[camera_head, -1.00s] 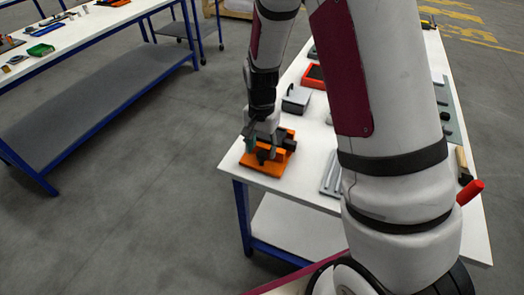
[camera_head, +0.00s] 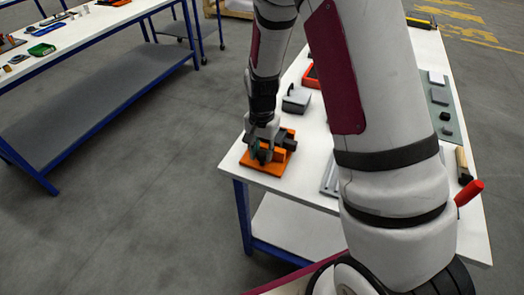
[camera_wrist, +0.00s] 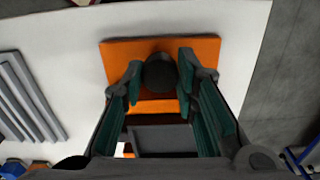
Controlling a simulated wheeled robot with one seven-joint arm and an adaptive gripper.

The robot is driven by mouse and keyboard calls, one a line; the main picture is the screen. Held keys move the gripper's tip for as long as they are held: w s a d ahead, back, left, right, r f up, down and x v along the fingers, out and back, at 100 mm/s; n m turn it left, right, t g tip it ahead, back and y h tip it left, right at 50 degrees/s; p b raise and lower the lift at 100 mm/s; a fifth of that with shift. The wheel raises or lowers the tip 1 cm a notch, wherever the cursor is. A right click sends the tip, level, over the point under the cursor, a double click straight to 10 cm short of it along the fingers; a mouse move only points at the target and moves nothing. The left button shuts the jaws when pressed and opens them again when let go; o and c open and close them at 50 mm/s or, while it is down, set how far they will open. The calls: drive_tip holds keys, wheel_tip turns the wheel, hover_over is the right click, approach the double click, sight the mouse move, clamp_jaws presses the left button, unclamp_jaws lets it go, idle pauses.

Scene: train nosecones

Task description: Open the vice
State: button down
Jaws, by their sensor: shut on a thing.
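The orange and dark grey vice (camera_head: 270,170) sits at the near left corner of the white workbench. In the wrist view, its orange base plate (camera_wrist: 205,48) lies below my gripper. The vice's dark round handle (camera_wrist: 160,72) shows between my fingertips. My gripper (camera_wrist: 160,80) points down at the vice, with teal-padded fingers on both sides of the handle, shut on it. In the head view, my gripper (camera_head: 262,145) covers part of the vice, so the handle is mostly hidden there. The gap between the vice jaws cannot be judged.
My arm hides the bench middle. Open floor lies left of it. Another blue-framed bench (camera_head: 100,85) stands further left.

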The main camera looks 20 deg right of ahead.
drive_tip(key=shift+n, duration=0.3)
drive_tip(key=n, duration=0.3)
drive_tip(key=shift+n, duration=2.2)
drive_tip(key=shift+w+r, duration=0.15)
drive_tip(key=shift+w, duration=0.1)
drive_tip(key=c, duration=1.2)
unclamp_jaws()
drive_tip(key=shift+c, duration=0.2)
drive_tip(key=shift+s, duration=0.1)
